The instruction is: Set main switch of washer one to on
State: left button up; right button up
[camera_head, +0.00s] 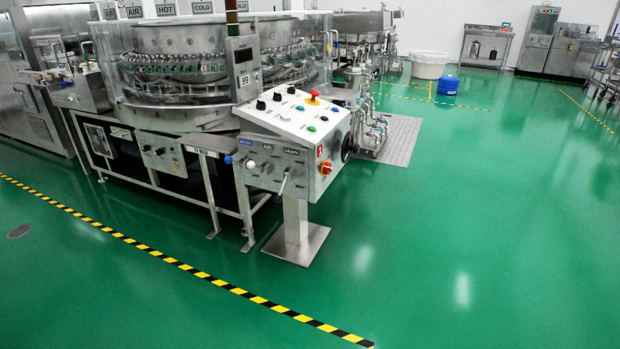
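The rotary washer (180,75) stands at the upper left, a round steel machine behind clear panels. Its sloped white control panel (292,112) is on a steel box on a pedestal, in front of the washer. The panel top carries black knobs, small coloured buttons and a red mushroom button on yellow (312,97). On the box's right side is a red rotary switch (326,167), with a small red label above it. I cannot tell its setting at this size. Neither of my grippers shows in this view.
Green floor is open in front and to the right. A yellow-black stripe (180,264) crosses the floor at the lower left. The pedestal's steel foot (296,244) sticks out at floor level. A blue drum (447,85) and a white tub (429,66) stand farther back.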

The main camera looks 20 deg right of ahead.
aim_at(327, 169)
jog(key=z, duration=0.7)
jog(key=i, duration=0.8)
jog(key=z, duration=0.5)
jog(key=i, duration=1)
jog(key=u, duration=0.65)
